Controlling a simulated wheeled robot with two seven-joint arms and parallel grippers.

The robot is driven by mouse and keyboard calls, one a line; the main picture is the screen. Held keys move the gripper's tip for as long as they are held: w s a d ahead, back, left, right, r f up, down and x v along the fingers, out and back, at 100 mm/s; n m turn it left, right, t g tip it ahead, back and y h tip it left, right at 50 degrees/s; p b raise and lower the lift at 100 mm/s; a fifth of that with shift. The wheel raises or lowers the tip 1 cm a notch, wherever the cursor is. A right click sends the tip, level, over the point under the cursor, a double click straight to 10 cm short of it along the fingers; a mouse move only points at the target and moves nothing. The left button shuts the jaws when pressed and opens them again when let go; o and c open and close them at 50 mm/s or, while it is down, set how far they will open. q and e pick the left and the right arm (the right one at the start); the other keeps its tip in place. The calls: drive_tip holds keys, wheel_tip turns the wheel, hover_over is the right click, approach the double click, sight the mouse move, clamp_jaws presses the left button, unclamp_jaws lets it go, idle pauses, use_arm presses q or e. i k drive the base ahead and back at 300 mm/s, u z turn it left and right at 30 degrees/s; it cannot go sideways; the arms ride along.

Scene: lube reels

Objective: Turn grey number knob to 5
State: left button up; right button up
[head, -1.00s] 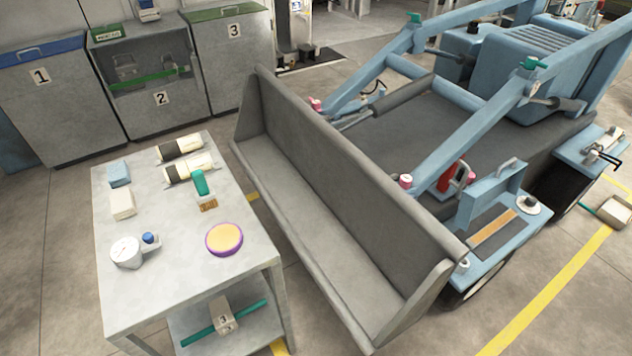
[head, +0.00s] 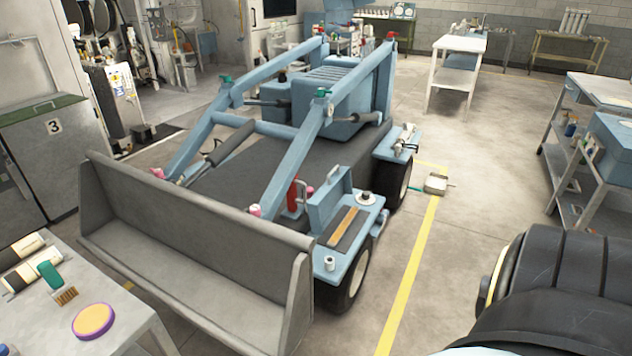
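I cannot make out a grey number knob in the head view. A blue loader (head: 340,95) with a wide grey bucket (head: 190,225) fills the middle. A raised blue box (head: 326,206) and a small round white fitting with a dark centre (head: 366,197) sit on the loader's near side step. A small white cylinder (head: 330,263) stands at the front of that step. Neither my left nor my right gripper is in view.
A grey table (head: 125,318) at lower left holds a purple-rimmed orange disc (head: 93,321) and a green-handled brush (head: 50,273). A large dark rounded shape (head: 560,285) fills the lower right. Tables stand farther back.

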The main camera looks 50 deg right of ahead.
sight(365, 195)
drive_tip(key=u, duration=0.4)
drive_tip(key=i, duration=0.8)
drive_tip(key=z, duration=1.45)
